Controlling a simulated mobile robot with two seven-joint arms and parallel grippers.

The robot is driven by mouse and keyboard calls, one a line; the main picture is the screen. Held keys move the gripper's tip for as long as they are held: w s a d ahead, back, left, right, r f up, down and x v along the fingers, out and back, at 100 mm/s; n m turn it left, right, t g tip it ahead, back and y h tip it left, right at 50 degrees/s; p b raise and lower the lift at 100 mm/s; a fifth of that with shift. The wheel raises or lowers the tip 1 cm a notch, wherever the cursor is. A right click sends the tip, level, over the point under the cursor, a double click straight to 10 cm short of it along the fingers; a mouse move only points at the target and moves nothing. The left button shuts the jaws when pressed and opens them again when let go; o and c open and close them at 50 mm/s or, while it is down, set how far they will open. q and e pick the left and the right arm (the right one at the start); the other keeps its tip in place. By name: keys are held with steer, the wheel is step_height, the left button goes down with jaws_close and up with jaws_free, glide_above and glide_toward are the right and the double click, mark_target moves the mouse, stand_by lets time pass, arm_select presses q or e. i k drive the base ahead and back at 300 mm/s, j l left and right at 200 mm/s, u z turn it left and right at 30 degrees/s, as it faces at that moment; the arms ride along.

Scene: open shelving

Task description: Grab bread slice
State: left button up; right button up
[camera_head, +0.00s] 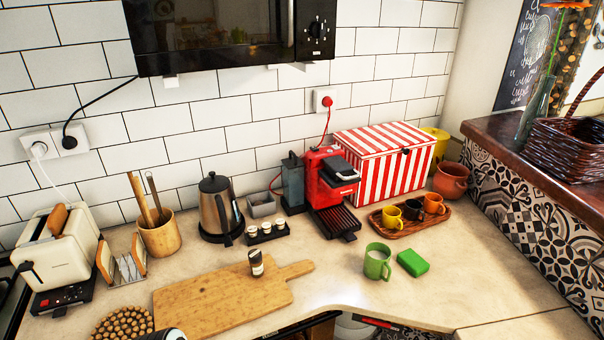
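A brown bread slice (58,219) stands upright in the top slot of the cream toaster (58,258) at the far left of the counter. Its upper part sticks out above the toaster, and its lower part is hidden inside.
Nearby are a wooden utensil holder (160,236), a kettle (216,211) and a cutting board (215,305) bearing a small shaker (256,264). A microwave (230,35) hangs above. The front-right counter is clear.

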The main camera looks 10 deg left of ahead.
mark_target(55, 220)
steer(key=u, duration=2.05)
